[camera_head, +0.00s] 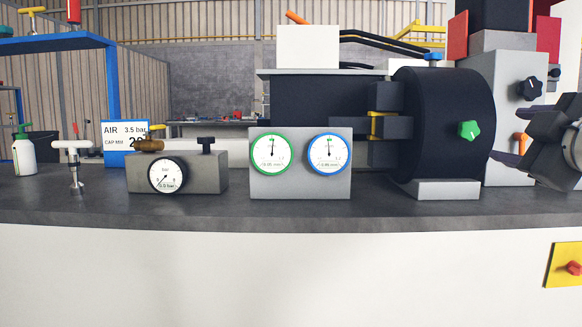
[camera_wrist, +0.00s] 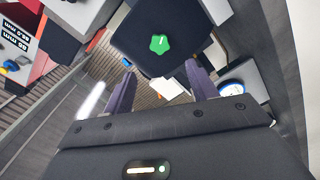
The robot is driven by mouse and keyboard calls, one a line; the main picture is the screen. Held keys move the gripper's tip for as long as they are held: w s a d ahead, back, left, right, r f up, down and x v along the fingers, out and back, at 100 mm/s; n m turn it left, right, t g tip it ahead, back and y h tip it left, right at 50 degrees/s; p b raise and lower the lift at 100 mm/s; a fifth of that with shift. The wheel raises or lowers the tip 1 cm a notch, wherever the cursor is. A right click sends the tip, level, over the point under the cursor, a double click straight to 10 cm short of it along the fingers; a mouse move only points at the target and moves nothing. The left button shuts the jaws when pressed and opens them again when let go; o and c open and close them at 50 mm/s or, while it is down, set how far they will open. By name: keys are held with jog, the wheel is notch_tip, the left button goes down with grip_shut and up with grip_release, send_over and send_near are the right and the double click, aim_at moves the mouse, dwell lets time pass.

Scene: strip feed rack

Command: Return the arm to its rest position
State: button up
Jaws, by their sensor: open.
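My gripper (camera_wrist: 160,92) shows in the wrist view with its two dark purple fingers spread apart and nothing between them. Beyond the fingertips in that view is a green star-shaped knob (camera_wrist: 159,44) on a dark drum. In the head view my arm's end comes in at the right edge, and my gripper (camera_head: 510,152) points left toward the same green knob (camera_head: 469,130) on the black drum (camera_head: 440,95). A gap shows between the fingers and the knob.
A grey box with two dials (camera_head: 300,185) stands left of the drum. A grey cabinet (camera_head: 507,75) stands behind my gripper. The worktop's front strip (camera_head: 300,212) is clear.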

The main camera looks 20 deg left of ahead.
jog(key=s+a+f+m+g, duration=0.3)
jog(key=s+f+m, duration=0.1)
jog(key=f, duration=0.7)
jog(key=s+a+f+m+g, duration=0.2)
jog(key=s+f+m+g, duration=0.15)
jog(key=f, duration=0.75)
jog(key=s+d+f+m+g+h, duration=0.1)
jog(key=s+f+m+g+h, duration=0.2)
jog(key=s+f, duration=0.5)
jog(key=s+d+f+m+g+h, duration=0.15)
jog(key=s+f+m, duration=0.35)
jog(key=f, duration=0.6)
notch_tip(320, 180, up, 14)
jog(key=p, duration=1.3)
jog(key=shift+s+a+f+n+g+p, duration=0.25)
jog(key=shift+s+a+n+g+p, duration=0.1)
jog(key=shift+a+g, duration=0.1)
